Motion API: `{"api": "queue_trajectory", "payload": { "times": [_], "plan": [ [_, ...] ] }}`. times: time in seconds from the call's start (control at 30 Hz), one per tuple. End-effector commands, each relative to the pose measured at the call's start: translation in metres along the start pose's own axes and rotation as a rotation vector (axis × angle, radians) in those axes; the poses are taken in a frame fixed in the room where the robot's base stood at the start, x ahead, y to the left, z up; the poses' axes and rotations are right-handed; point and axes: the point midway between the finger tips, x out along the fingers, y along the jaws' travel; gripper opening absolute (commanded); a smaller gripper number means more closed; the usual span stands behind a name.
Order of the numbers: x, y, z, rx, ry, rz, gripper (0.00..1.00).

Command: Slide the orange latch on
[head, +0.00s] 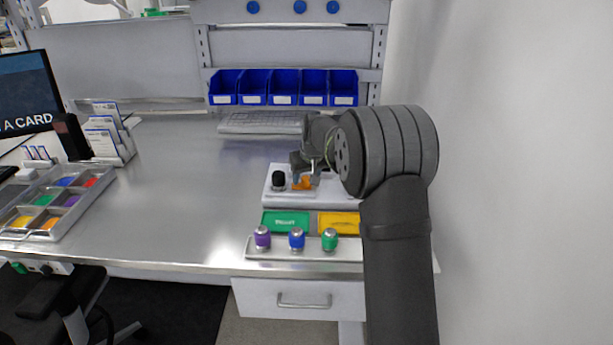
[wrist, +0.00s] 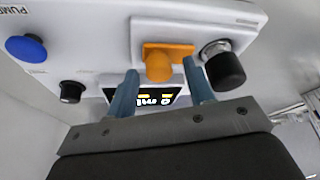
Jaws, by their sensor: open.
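The orange latch (wrist: 158,66) is on the face of a white device box (wrist: 95,45) in the wrist view. It is an orange plate with a raised round knob. In the head view the latch (head: 303,183) shows as a small orange patch, partly covered by my arm. My gripper (wrist: 162,90) is open, with one blue-grey finger to each side of the knob's lower end. Its fingers look apart from the knob, with nothing held. In the head view the gripper (head: 306,168) is over the device, mostly hidden by my wrist.
A black knob (wrist: 225,68) is right of the latch, close to the right finger. A blue button (wrist: 26,48), a small black knob (wrist: 72,91) and a lit display (wrist: 150,100) are also on the box.

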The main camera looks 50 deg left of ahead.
Motion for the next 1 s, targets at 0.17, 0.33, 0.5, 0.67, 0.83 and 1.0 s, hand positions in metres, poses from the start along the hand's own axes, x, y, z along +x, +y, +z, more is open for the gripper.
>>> {"api": "queue_trajectory", "payload": {
  "times": [0.17, 0.33, 0.5, 0.67, 0.83, 1.0],
  "plan": [
    [0.000, 0.000, 0.000, 0.000, 0.000, 0.000, 0.37],
    [0.000, 0.000, 0.000, 0.000, 0.000, 0.000, 0.03],
    [0.000, -0.001, 0.000, -0.001, 0.000, 0.000, 0.00],
    [0.002, -0.018, -0.007, -0.002, 0.000, 0.000, 0.00],
    [0.004, -0.026, -0.010, 0.002, -0.001, 0.001, 0.00],
    [0.004, -0.027, -0.011, 0.001, 0.001, -0.001, 0.28]
  ]
}}
